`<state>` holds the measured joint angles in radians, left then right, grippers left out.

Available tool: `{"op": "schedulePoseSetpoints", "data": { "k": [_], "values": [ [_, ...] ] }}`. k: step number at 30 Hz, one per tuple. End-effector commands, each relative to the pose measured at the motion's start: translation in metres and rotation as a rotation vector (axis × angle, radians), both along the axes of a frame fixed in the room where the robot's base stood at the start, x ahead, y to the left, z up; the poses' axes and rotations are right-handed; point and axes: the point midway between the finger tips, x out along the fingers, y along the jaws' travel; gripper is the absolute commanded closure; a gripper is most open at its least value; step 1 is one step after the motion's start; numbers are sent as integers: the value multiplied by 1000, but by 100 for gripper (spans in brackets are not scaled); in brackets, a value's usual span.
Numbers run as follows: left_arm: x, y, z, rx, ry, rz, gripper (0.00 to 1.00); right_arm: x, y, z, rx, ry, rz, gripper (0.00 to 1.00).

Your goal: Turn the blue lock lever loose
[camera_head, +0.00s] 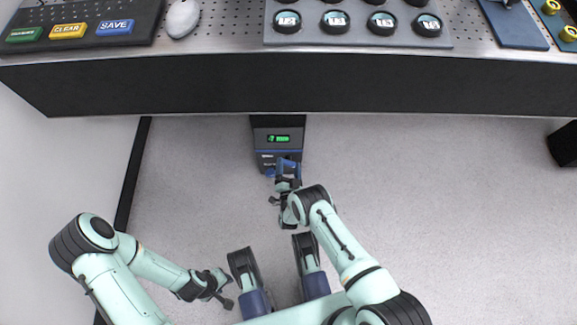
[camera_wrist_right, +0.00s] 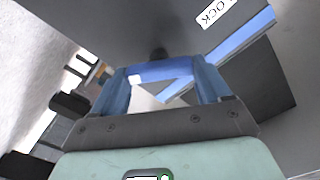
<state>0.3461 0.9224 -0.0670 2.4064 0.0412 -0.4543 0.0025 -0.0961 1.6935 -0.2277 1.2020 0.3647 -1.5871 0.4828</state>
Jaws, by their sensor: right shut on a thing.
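The blue lock lever (camera_head: 289,163) is on the front of a dark unit (camera_head: 278,133) below the bench edge. My right gripper (camera_head: 287,177) reaches up to the unit and is shut on the lever. The lever's exact angle is hard to tell. My left gripper (camera_head: 222,288) is open and empty, low at the left, away from the unit.
The bench's dark front edge (camera_head: 400,88) runs across above the unit. On the bench are a button panel (camera_head: 75,45), a grey mouse (camera_head: 183,18) and a grey tray (camera_head: 360,38) with several round black pieces. The pale floor beside the unit is clear.

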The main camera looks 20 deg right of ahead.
Motion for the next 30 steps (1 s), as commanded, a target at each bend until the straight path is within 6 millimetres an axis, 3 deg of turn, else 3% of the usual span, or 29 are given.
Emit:
{"op": "schedulePoseSetpoints", "data": {
  "k": [18, 30],
  "values": [
    [10, -1, 5, 3, -32, -2, 57, 1, -3, -1, 555, -162, -2, 54],
    [7, -1, 4, 2, -24, -2, 57, 2, -2, -2, 798, -232, 1, 54]
  ]
}}
